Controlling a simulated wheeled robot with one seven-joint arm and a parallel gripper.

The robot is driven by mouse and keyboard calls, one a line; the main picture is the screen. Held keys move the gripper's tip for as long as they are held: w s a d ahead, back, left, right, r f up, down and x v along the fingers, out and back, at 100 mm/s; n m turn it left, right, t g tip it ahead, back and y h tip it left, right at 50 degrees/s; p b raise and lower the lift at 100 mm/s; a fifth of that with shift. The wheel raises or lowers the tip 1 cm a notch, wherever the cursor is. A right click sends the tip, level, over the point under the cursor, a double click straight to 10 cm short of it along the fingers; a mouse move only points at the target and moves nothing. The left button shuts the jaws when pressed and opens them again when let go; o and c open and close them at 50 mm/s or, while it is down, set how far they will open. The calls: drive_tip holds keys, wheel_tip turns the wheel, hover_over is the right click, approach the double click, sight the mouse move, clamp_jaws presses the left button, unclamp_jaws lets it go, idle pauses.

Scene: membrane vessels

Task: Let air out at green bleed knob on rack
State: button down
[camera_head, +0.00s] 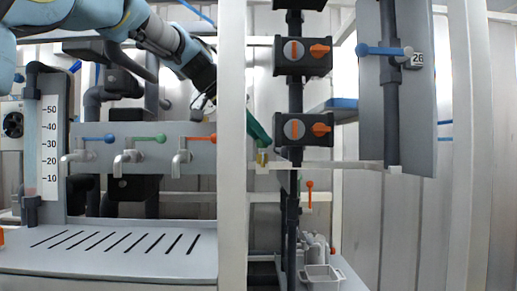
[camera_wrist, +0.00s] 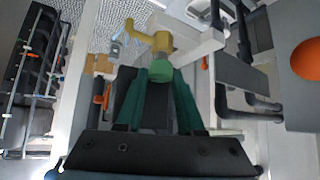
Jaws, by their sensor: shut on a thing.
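The green bleed knob (camera_wrist: 160,71) shows in the wrist view between the tips of my gripper (camera_wrist: 159,78), whose two green fingers are shut on it. A brass fitting (camera_wrist: 150,38) extends just beyond the knob. In the head view, a white post partly hides my gripper (camera_head: 262,143). One green finger shows to the right of the post, and the brass fitting (camera_head: 262,158) sits below its tip on the rack's white rail. The knob itself cannot be made out clearly in the head view.
A white upright post (camera_head: 231,220) stands in front of my wrist. Dark piping with orange-handled valves (camera_head: 321,130) runs just right of my gripper. A sink bench (camera_head: 110,262) with blue, green and orange taps stands at left. A grey panel (camera_head: 427,100) is at right.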

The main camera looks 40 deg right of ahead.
drive_tip(key=shift+n+t, duration=0.4)
drive_tip(key=shift+n, duration=0.1)
drive_tip(key=c, duration=0.5)
unclamp_jaws()
drive_tip(key=b+v, duration=0.2)
drive_tip(key=v, duration=0.8)
drive_tip(key=shift+w+a+r, duration=0.1)
drive_tip(key=shift+a+r, duration=0.15)
drive_tip(key=shift+a, duration=0.1)
